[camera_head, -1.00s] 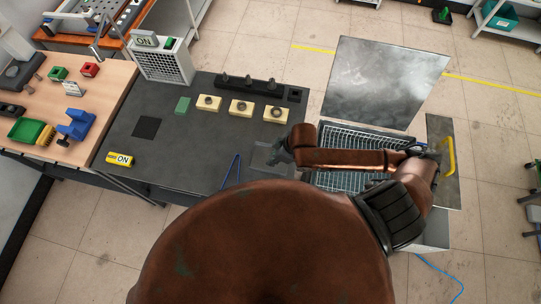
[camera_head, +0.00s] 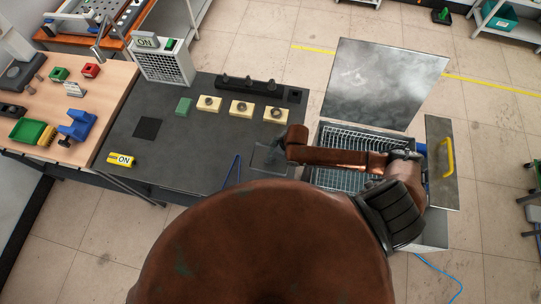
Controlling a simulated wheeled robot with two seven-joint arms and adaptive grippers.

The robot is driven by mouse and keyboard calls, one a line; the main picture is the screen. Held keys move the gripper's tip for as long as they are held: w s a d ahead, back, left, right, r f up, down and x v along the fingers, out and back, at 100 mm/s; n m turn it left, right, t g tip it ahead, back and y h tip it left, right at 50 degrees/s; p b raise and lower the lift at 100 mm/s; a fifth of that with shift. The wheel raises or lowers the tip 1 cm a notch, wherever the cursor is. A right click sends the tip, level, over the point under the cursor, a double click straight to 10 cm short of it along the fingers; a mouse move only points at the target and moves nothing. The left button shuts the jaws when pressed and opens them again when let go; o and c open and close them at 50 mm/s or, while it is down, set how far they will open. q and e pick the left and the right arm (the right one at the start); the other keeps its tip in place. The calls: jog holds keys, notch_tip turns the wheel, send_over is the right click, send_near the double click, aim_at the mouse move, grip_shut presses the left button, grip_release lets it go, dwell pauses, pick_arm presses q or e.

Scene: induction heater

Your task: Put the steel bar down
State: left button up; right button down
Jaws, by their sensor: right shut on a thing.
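My right arm reaches in from the lower right and bends left over the front right of the dark worktop (camera_head: 190,165). My right gripper (camera_head: 272,156) is at the arm's left end, small and dark, low over a grey see-through plate (camera_head: 264,164) at the worktop's front edge. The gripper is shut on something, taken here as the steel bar. The bar cannot be made out; the gripper, wrist or dark background hides it. Whether the bar touches a surface cannot be told. My left gripper is not in view.
Several cream blocks with metal rings (camera_head: 241,108) and a black holder (camera_head: 248,85) stand behind the gripper. A wire basket box (camera_head: 340,178) with an open lid (camera_head: 383,82) is at right. The worktop's middle is clear.

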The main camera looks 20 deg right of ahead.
jog(key=c, duration=1.7)
grip_release()
jog(key=shift+f, duration=0.1)
jog(key=shift+c, duration=0.2)
jog(key=v, duration=1.2)
jog(key=shift+s, duration=0.1)
